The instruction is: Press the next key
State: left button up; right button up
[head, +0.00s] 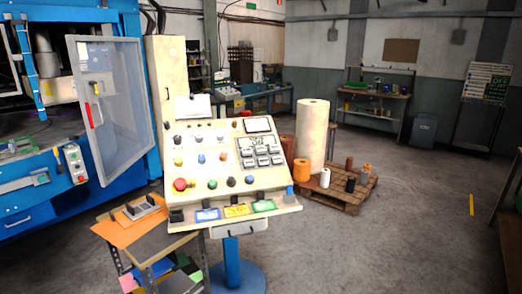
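A cream control console (219,205) stands in the middle of the head view on a blue post (232,265). On the right of its sloped face is a block of several grey keys (262,152), with a small display (258,124) above it. The marks on the keys are too small to read. A red emergency button (180,184) on yellow sits at the lower left of the face, with several coloured knobs and buttons across it. Neither of my grippers is in view, and nothing covers the keys.
A blue machine with an open clear door (108,105) stands at left. A wooden pallet (345,198) with a tall white roll (312,135) is behind to the right. The right floor is clear.

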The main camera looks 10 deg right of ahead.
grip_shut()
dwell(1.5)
